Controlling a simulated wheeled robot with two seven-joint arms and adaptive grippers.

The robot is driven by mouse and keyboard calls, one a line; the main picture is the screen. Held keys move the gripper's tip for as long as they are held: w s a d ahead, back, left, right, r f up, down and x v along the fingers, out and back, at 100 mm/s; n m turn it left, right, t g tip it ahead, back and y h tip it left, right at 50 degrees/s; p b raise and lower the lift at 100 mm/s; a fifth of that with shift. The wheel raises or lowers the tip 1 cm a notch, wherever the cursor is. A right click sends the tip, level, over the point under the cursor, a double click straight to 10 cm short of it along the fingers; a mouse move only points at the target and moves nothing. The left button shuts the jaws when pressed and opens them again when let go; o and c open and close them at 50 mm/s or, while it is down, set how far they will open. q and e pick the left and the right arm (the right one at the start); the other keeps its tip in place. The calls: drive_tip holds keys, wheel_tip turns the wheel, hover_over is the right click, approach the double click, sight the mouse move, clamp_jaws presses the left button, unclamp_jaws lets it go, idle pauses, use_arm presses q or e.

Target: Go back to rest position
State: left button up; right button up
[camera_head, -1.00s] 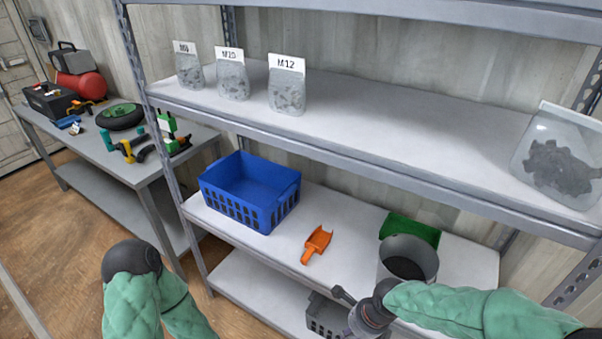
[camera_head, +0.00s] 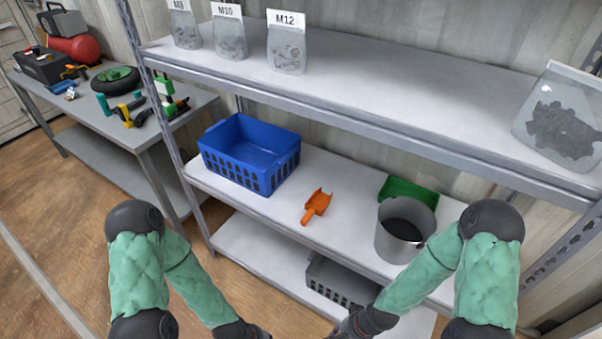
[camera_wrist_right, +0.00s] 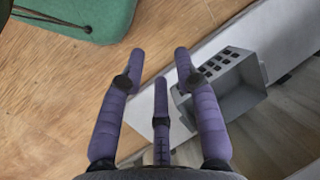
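My right gripper (camera_wrist_right: 160,62) shows in the right wrist view, its purple fingers spread with nothing between them. It is over the wooden floor, with the grey crate (camera_wrist_right: 225,85) beyond it to the right. In the head view, both my green-sleeved arms are bent, with forearms pointing down toward the bottom centre. My left gripper is out of view below the bottom edge. The right wrist is at the bottom edge, in front of the lower shelf and the grey crate (camera_head: 335,282).
The middle shelf (camera_head: 270,212) holds a blue basket (camera_head: 250,150), an orange scoop (camera_head: 317,205), a green bin (camera_head: 410,192) and a metal bucket (camera_head: 385,240). Labelled bags, including M12 (camera_head: 286,45), stand above. A tool bench (camera_head: 90,145) is left. Floor (camera_head: 70,220) is open front left.

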drive_tip(key=s+f+n, duration=0.3)
drive_tip(key=s+f, duration=0.1)
drive_tip(key=shift+n, duration=0.7)
drive_tip(key=r+p, duration=0.1)
drive_tip(key=w+a+r+p, duration=0.1)
drive_tip(key=r, duration=0.1)
drive_tip(key=r+p, duration=0.2)
drive_tip(key=shift+w+a+r, duration=0.1)
drive_tip(key=shift+w+a, duration=0.15)
drive_tip(key=shift+a, duration=0.15)
